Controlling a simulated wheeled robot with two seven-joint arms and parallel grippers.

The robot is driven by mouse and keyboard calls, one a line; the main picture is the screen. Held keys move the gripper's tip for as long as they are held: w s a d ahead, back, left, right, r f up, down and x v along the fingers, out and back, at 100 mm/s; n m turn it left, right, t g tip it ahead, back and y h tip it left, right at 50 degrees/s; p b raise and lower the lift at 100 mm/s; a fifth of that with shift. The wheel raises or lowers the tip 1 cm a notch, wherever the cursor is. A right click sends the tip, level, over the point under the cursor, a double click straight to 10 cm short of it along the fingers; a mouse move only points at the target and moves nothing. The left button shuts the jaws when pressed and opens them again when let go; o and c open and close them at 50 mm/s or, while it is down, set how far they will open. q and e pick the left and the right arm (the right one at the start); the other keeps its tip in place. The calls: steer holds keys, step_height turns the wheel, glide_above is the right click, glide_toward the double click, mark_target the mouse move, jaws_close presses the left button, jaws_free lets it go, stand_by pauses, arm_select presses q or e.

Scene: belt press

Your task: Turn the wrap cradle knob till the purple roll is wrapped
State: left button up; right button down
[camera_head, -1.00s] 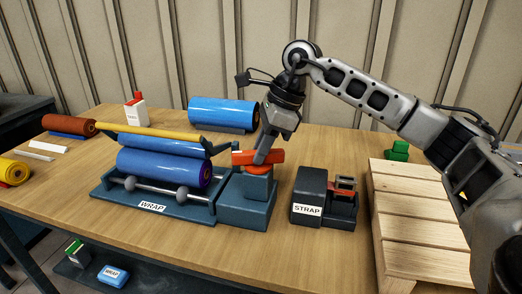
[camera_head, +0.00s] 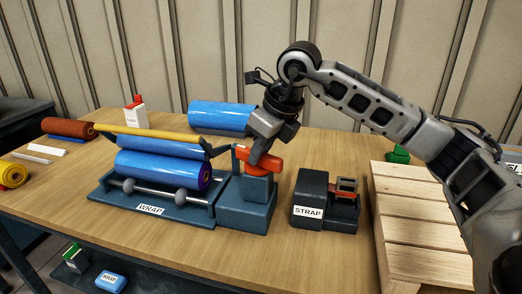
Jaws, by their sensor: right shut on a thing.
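The wrap cradle (camera_head: 187,219) is a dark blue-grey base labelled WRAP with metal rods. On it lies a roll (camera_head: 160,171) with a blue outer surface and a purple end face. A yellow bar (camera_head: 150,132) with blue film beneath it spans just above the roll. The orange-red knob (camera_head: 248,155) sits on a block at the cradle's right end. My right gripper (camera_head: 258,158) comes down from above and is shut on the knob, hiding part of it. My left gripper is not in view.
A STRAP device (camera_head: 310,200) stands right of the knob block. A wooden pallet (camera_head: 425,228) is at the right. Another blue roll (camera_head: 218,115) lies behind the cradle. A brown roll (camera_head: 68,127) and a yellow roll (camera_head: 12,173) are at the left. Bare table shows in front.

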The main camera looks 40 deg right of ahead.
steer(key=shift+r, duration=0.1)
stand_by(0.4)
steer(key=c, duration=1.3)
jaws_free()
steer(key=v, duration=1.6)
steer(key=shift+s, duration=0.15)
